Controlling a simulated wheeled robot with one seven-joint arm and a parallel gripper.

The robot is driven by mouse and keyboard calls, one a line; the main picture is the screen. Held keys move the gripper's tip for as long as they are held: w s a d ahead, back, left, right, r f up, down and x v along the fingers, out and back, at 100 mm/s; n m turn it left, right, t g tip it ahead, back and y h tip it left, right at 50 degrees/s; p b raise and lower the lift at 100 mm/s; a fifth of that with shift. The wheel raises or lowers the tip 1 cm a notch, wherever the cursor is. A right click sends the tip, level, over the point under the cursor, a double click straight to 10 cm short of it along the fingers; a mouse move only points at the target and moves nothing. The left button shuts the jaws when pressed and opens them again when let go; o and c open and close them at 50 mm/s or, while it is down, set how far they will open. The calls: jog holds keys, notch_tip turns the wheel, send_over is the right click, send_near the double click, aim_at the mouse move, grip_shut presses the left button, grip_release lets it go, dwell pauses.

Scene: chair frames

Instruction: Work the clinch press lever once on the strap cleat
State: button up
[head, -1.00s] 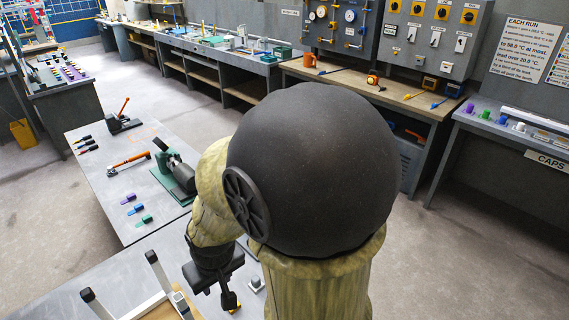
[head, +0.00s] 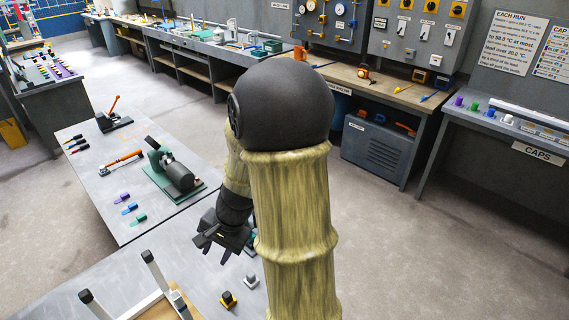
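A small press with a black base and a raised orange-red lever (head: 113,106) stands at the far end of the left table; I take it for the clinch press. I cannot make out a strap cleat for certain. My gripper (head: 212,244) hangs above the near table, just in front of the green machine and well short of the lever. Its dark fingers look apart, with nothing seen between them. My arm hides part of the near table.
A green-based machine (head: 172,172) and an orange-handled tool (head: 122,160) lie on the left table (head: 90,185), with several coloured pieces along its edges. An upturned chair frame (head: 157,272) with capped legs stands on the near table. The floor to the right is clear.

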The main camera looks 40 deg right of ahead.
jog(key=w+d+r+m+t+y+p, duration=0.1)
jog(key=w+d+m+t, duration=0.25)
jog(key=d+m, duration=0.3)
jog(key=w+d+r+m+t+p, duration=0.1)
jog(key=w+d+r+m+t, duration=0.1)
jog(key=w+d+m, duration=0.35)
jog(key=d+r+m+t+h, duration=0.1)
jog(key=d+m+t, duration=0.1)
jog(key=d+m, duration=0.3)
jog(key=d+r+m+t+h+p, duration=0.1)
jog(key=d+m, duration=0.4)
jog(key=d, duration=0.7)
jog(key=shift+s+d+r+m+t+h+p, duration=0.15)
jog(key=shift+s+r+m+t+h+p, duration=0.2)
jog(key=shift+t+h, duration=0.7)
jog(key=shift+f+y, duration=0.1)
jog(key=shift+y, duration=0.15)
